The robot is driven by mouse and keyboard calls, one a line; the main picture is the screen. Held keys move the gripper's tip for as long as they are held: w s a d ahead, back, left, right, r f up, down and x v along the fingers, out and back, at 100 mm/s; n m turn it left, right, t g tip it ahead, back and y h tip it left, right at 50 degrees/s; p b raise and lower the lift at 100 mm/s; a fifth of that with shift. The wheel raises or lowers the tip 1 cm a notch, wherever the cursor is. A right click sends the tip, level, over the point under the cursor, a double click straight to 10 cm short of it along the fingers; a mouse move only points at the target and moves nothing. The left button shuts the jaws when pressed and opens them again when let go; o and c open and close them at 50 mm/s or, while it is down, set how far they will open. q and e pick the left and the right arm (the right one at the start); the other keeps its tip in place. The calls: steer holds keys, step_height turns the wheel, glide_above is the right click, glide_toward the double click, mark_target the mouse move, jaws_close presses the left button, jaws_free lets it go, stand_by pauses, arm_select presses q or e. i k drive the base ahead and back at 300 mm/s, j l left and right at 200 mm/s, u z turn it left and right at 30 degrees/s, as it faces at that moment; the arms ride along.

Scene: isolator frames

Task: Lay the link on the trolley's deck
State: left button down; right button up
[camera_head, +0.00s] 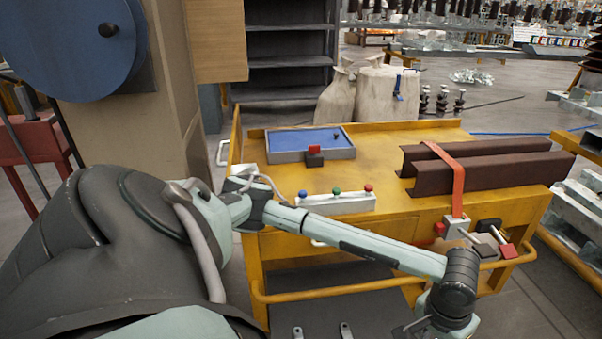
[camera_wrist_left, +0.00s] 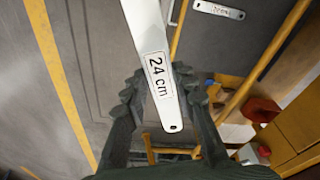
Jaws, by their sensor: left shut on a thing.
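My left arm crosses the head view from the left, in front of the yellow trolley (camera_head: 390,207). The wrist bends down at the lower right, and the fingertips are not clearly visible there. In the left wrist view my left gripper (camera_wrist_left: 160,88) is shut on a long pale metal link (camera_wrist_left: 145,35) labelled "24 cm". The link's near end has a small hole, and its far end runs out of the picture. Another labelled link (camera_wrist_left: 218,9) lies apart on a grey surface; its label is too small to read. My right gripper is in neither view.
The trolley top carries a blue-lined tray (camera_head: 285,156), a button box (camera_head: 335,204) and dark brown beams (camera_head: 480,175) under an orange strap (camera_head: 458,180). Metal link ends (camera_head: 298,332) show low in the head view, over a dark surface. Pale sacks (camera_head: 337,98) stand behind the trolley.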

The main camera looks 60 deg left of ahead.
mark_target(317, 182)
steer(key=k+j, duration=0.9)
steer(key=j, duration=0.2)
